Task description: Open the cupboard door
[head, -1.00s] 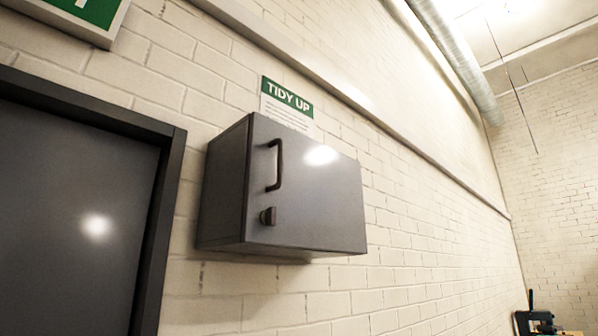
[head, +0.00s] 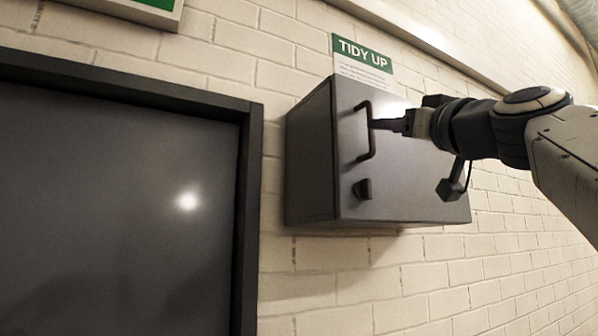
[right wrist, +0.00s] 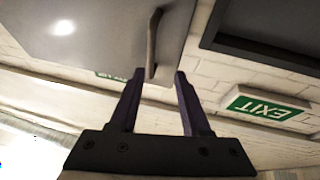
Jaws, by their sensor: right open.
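The grey cupboard (head: 415,195) hangs on the brick wall, and its door appears shut. A dark vertical bar handle (head: 366,153) is near the door's left edge, with a small dark latch knob (head: 362,189) below it. My right gripper (head: 374,124) reaches in from the right, its fingertips at the handle. In the right wrist view, which is upside down, the right gripper (right wrist: 158,76) is open, its two fingers apart. The handle (right wrist: 152,40) runs down to the gap between the fingertips. Whether a finger touches it I cannot tell. My left gripper is not in view.
A large dark framed door (head: 110,200) fills the left. A "TIDY UP" notice (head: 362,55) is on the wall above the cupboard. A green exit sign (right wrist: 268,107) shows in the right wrist view. The wall below the cupboard is bare.

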